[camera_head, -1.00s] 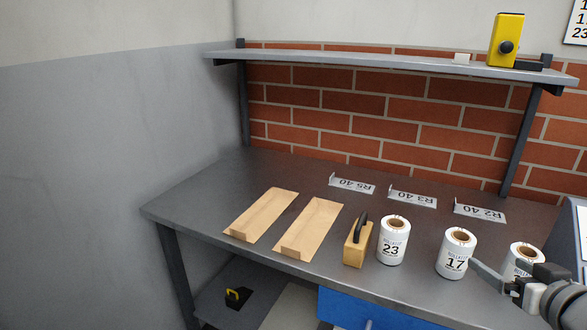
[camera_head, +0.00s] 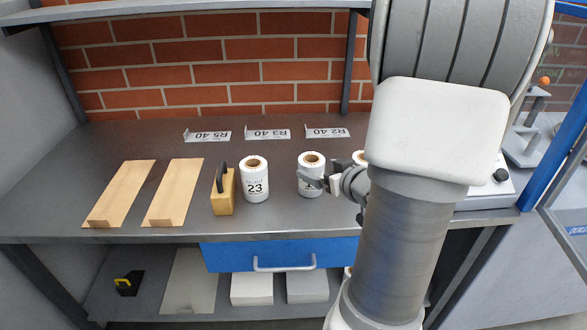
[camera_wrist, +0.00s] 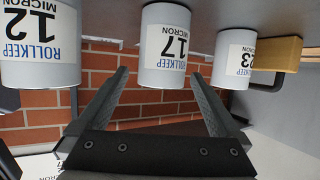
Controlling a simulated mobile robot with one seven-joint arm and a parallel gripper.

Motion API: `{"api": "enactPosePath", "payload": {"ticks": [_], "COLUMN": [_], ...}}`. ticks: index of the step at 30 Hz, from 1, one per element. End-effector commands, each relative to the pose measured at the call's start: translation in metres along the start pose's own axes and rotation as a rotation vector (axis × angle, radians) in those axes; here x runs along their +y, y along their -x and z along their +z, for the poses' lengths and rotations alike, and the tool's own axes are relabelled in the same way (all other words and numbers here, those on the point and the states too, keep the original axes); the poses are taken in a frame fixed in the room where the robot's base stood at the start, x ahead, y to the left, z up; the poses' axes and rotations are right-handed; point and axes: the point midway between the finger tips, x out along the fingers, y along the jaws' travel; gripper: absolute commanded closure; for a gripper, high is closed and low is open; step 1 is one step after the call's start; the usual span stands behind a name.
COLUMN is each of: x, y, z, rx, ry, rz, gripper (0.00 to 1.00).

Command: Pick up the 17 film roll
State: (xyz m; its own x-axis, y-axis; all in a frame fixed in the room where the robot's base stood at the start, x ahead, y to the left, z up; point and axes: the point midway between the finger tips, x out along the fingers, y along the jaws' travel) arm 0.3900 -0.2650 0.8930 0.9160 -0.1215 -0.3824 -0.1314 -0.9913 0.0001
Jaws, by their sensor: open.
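The 17 film roll (camera_head: 311,166) stands upright on the dark bench, white with a brown core; my gripper partly covers its label in the head view. In the upside-down wrist view the 17 roll (camera_wrist: 168,45) sits ahead, between the open fingers in the picture. My gripper (camera_wrist: 159,74) is open and empty; it overlaps the roll's front in the head view (camera_head: 316,181). I cannot tell whether a finger touches it. The 23 roll (camera_head: 254,180) stands to its left. The 12 roll (camera_wrist: 40,45) shows in the wrist view; my arm mostly hides it in the head view.
A yellow block with a black handle (camera_head: 223,190) stands left of the 23 roll. Two brown flat pieces (camera_head: 174,190) lie farther left. Several sign plates (camera_head: 268,134) lie behind the rolls. A blue drawer (camera_head: 225,256) is below the bench top.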

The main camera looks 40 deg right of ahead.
Motion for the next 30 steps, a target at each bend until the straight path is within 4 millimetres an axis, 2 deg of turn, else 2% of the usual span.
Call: {"api": "enactPosePath", "payload": {"ticks": [1, 8, 18, 26, 27, 30], "x": [0.0, 0.0, -0.003, -0.003, -0.003, -0.003], "y": [-0.01, -0.026, -0.071, -0.075, -0.075, -0.075], "z": [0.003, 0.001, 0.003, 0.001, 0.001, 0.001], "rx": [-0.001, 0.0, -0.001, -0.001, -0.001, -0.001], "ry": [0.001, 0.001, 0.0, -0.001, 0.0, 0.0], "rz": [-0.001, 0.0, 0.0, 0.002, 0.002, 0.002], "gripper": [0.0, 0.0, 0.0, 0.0, 0.02, 0.2]}}
